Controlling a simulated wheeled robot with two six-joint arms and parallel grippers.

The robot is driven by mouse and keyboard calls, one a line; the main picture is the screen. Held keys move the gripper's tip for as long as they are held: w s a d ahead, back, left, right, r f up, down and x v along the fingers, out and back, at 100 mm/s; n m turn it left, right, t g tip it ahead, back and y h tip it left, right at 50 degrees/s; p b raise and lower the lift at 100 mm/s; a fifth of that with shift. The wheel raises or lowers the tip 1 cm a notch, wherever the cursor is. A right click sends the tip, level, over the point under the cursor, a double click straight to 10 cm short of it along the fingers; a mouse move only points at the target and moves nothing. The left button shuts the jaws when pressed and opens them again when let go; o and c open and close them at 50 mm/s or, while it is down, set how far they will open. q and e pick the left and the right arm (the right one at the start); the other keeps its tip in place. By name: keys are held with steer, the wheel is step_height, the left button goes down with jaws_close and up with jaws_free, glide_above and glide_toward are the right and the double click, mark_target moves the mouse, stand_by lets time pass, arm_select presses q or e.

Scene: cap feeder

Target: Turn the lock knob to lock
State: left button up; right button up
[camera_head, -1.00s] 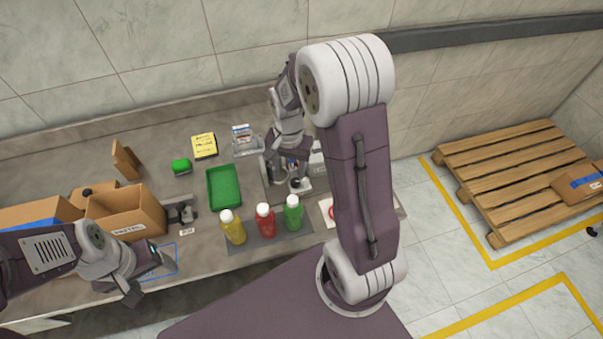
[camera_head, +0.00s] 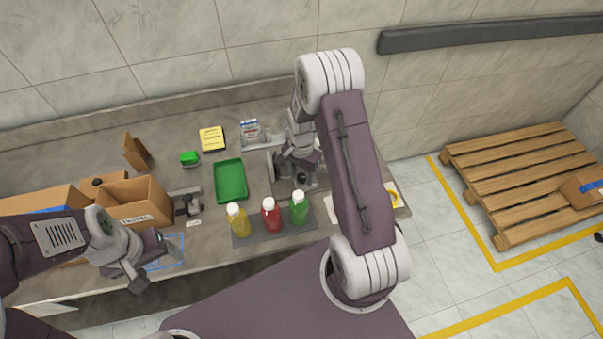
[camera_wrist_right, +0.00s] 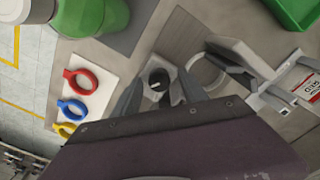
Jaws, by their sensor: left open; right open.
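The lock knob is a round dark knob (camera_wrist_right: 157,81) with a light mark on a pale square mount, seen in the right wrist view. In the head view a dark round part (camera_head: 302,180), apparently the same knob, shows just below my right gripper (camera_head: 299,164). In the wrist view the two fingers of my right gripper (camera_wrist_right: 161,92) are open, one on each side of the knob. I cannot tell whether they touch it. My left gripper (camera_head: 156,266) is open and empty near the table's front edge at the left.
Yellow (camera_head: 238,221), red (camera_head: 271,216) and green (camera_head: 299,209) bottles stand in front of the feeder. A green tray (camera_head: 231,181) lies to its left. Red (camera_wrist_right: 80,80), blue (camera_wrist_right: 72,109) and yellow (camera_wrist_right: 66,130) rings lie on a white plate. An open cardboard box (camera_head: 133,204) stands at the left.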

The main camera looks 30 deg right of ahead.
steer(key=shift+s, duration=0.1)
steer(key=c, duration=0.3)
jaws_close()
steer(key=n, duration=0.6)
steer(key=shift+p, duration=0.3)
steer(key=n, duration=0.5)
steer(key=shift+n, duration=0.4)
